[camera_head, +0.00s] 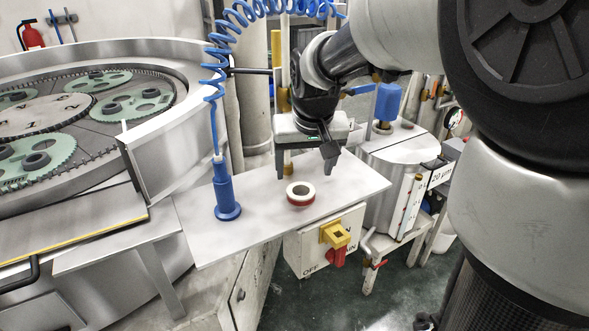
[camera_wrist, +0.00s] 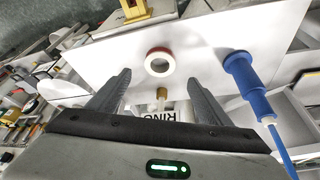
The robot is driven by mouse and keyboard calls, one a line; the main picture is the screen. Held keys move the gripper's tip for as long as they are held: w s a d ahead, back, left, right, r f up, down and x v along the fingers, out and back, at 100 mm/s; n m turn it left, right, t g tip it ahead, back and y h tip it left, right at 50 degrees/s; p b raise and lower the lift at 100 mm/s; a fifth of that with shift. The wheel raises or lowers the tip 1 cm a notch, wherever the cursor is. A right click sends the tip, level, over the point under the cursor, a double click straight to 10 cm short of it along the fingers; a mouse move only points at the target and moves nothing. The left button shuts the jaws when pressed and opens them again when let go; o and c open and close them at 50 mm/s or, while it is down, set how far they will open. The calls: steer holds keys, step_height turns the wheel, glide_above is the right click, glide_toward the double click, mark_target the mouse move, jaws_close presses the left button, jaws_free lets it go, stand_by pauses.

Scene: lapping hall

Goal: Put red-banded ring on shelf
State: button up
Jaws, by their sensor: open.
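The red-banded ring (camera_head: 300,194) is white on top with a red band around its lower side. It lies flat on a pale metal shelf (camera_head: 240,236). In the wrist view the ring (camera_wrist: 158,53) shows beyond my fingertips, roughly centred between them, on the white shelf surface (camera_wrist: 200,50). My gripper (camera_head: 304,172) is open and empty above the shelf, just behind and above the ring. Its two fingers also show in the wrist view (camera_wrist: 158,80), spread apart with the ring not between them. A label reading partly "RING" (camera_wrist: 180,115) is partly hidden behind the gripper.
A blue cylindrical tool (camera_head: 227,190) with a coiled hose stands on the shelf left of the ring. A switch box (camera_head: 325,240) with a yellow and red knob is below the front edge. The lapping machine (camera_head: 90,110) is at left, a metal drum (camera_head: 395,165) at right.

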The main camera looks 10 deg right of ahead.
steer(key=s+r, duration=0.2)
steer(key=s, duration=0.8)
steer(key=s+r+n+t, duration=0.1)
steer(key=s, duration=1)
steer(key=shift+s+a+r, duration=0.15)
steer(key=shift+a+r, duration=0.1)
steer(key=shift+r, duration=0.1)
